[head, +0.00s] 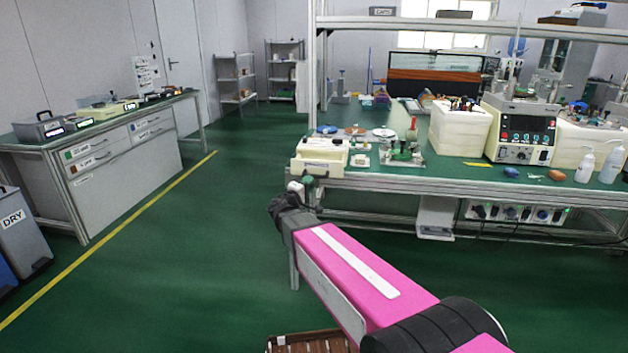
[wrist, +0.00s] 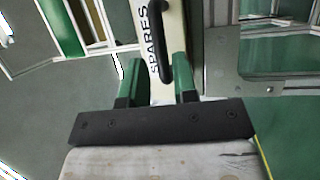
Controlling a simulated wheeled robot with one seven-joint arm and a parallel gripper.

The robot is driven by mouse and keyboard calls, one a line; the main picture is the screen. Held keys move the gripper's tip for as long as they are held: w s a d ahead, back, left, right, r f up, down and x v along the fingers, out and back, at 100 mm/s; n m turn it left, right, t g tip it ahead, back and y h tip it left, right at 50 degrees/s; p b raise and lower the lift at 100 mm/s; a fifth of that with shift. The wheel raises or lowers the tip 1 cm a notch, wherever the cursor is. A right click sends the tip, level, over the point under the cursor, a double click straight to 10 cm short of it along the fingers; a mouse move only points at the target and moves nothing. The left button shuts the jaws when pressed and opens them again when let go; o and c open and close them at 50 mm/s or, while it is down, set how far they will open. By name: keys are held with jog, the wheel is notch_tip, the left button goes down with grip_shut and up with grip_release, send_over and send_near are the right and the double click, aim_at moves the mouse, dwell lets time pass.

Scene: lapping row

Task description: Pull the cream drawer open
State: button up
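The cream drawer (head: 313,169) is the front of a small cream box (head: 322,150) at the left front corner of the green-topped bench. In the wrist view the cream front (wrist: 143,20) carries the word SPARES and a black bar handle (wrist: 163,45). My gripper (wrist: 155,72) is open, with its two green fingers spread apart on either side of the lower end of the handle. I see no finger closed on the handle; whether either touches the front I cannot tell. The drawer looks shut. In the head view my arm partly hides the space just below it.
A side counter (head: 110,150) with drawers stands left. The green floor between them is clear.

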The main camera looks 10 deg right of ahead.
jog(key=shift+v, duration=2.65)
jog(key=s+d+f+m+g+y, duration=0.3)
jog(key=s+d+f+m+g, duration=0.2)
jog(key=s+d+f+g, duration=0.6)
jog(key=s+a+f+m+g+y, duration=0.1)
jog(key=s+f+m+g+y, duration=0.3)
jog(key=s+f+y, duration=0.4)
jog(key=shift+f+y, duration=0.3)
jog(key=shift+y, duration=0.7)
jog(key=shift+a, duration=0.15)
